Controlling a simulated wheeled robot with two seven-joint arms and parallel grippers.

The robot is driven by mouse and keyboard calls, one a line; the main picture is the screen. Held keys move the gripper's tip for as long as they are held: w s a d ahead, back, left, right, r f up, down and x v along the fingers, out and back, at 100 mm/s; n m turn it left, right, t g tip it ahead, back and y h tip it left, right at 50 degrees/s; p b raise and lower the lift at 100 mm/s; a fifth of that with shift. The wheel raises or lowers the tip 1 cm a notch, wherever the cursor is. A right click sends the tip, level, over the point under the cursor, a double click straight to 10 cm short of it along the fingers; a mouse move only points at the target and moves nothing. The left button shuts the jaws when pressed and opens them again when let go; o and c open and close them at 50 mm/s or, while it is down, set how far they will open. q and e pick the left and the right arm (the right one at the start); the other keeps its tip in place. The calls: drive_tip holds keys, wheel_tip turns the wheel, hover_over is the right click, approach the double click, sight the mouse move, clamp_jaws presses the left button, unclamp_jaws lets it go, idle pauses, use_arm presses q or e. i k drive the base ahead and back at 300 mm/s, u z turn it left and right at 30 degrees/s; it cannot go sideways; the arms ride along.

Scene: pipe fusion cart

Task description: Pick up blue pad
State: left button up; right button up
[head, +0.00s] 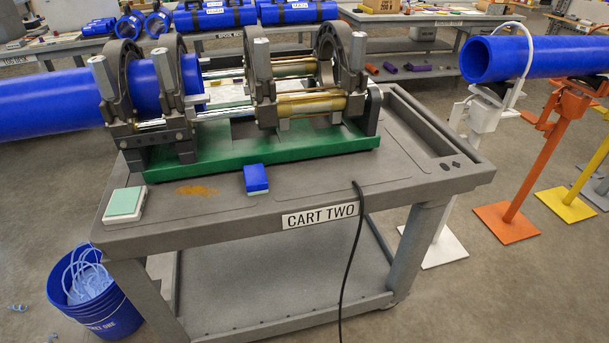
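The blue pad (256,179) is a small blue block with a pale lower edge. It lies on the grey top of the cart (230,218) labelled CART TWO, near the front edge and just in front of the green base (260,151) of the pipe fusion machine. Neither of my grippers is in the head view. Nothing covers the pad.
A white box with a green top (124,203) sits at the cart's front left corner. A black cable (356,235) hangs over the front edge. A blue bucket (93,295) stands on the floor at left. A blue pipe (545,58) rests on stands at right.

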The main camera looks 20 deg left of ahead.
sight(256, 178)
drive_tip(key=z, duration=0.25)
drive_tip(key=i, duration=0.1)
drive_tip(key=u, duration=0.95)
